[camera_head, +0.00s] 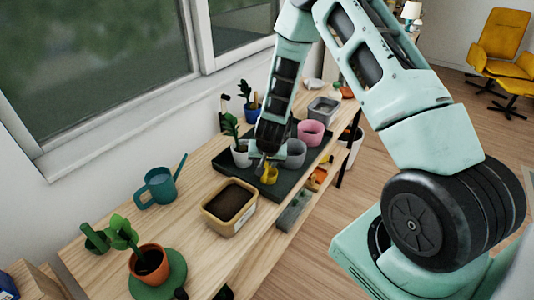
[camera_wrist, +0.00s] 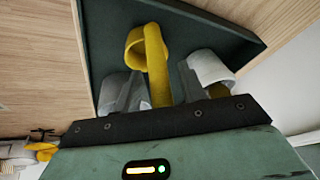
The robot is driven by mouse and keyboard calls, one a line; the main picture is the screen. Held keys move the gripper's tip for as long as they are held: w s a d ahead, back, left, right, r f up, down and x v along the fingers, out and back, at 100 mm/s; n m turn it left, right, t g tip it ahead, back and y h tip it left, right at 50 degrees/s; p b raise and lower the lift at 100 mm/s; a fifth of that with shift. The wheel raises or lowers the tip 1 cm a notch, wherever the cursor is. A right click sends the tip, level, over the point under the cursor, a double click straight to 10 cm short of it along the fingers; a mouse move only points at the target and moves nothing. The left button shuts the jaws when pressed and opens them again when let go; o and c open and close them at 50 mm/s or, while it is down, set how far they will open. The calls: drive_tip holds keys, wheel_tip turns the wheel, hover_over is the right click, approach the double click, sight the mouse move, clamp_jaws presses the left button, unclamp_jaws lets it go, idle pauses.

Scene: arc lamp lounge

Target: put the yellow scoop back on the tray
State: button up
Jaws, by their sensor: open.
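The yellow scoop (camera_head: 270,175) is at the near part of the dark tray (camera_head: 287,187) on the wooden bench. In the wrist view the scoop (camera_wrist: 155,65) shows its round cup and a long handle pointing toward my gripper, with the dark tray (camera_wrist: 105,30) behind it. My gripper (camera_head: 262,166) is open, just above the scoop. In the wrist view its fingers (camera_wrist: 156,90) stand on either side of the handle, with a gap visible on the right. I cannot tell whether the scoop rests fully on the tray.
A white plant pot (camera_head: 241,157), a grey pot (camera_head: 294,153) and a pink pot (camera_head: 311,132) stand close around my gripper. A soil-filled tan planter (camera_head: 231,205) and a teal watering can (camera_head: 160,188) stand nearer on the bench. The window wall runs along the left.

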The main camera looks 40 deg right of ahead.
drive_tip(key=v, duration=1.1)
drive_tip(key=s+a+r+n+g+y, duration=0.15)
drive_tip(key=s+a+r+n, duration=0.3)
drive_tip(key=a, duration=0.65)
drive_tip(key=s+a+r+n+y, duration=0.35)
drive_tip(key=s+a+r, duration=0.2)
drive_tip(key=a, duration=0.45)
drive_tip(key=s+a+r+n+g+h, duration=0.1)
drive_tip(key=s+r+n, duration=0.1)
drive_tip(key=s, duration=0.6)
drive_tip(key=s+a+r+n+g+h, duration=0.1)
drive_tip(key=s+r+n, duration=0.2)
drive_tip(key=s+n, duration=0.2)
drive_tip(key=s, duration=0.3)
drive_tip(key=shift+s+g+h, duration=0.2)
drive_tip(key=shift+g+h, duration=0.1)
drive_tip(key=shift+g, duration=0.05)
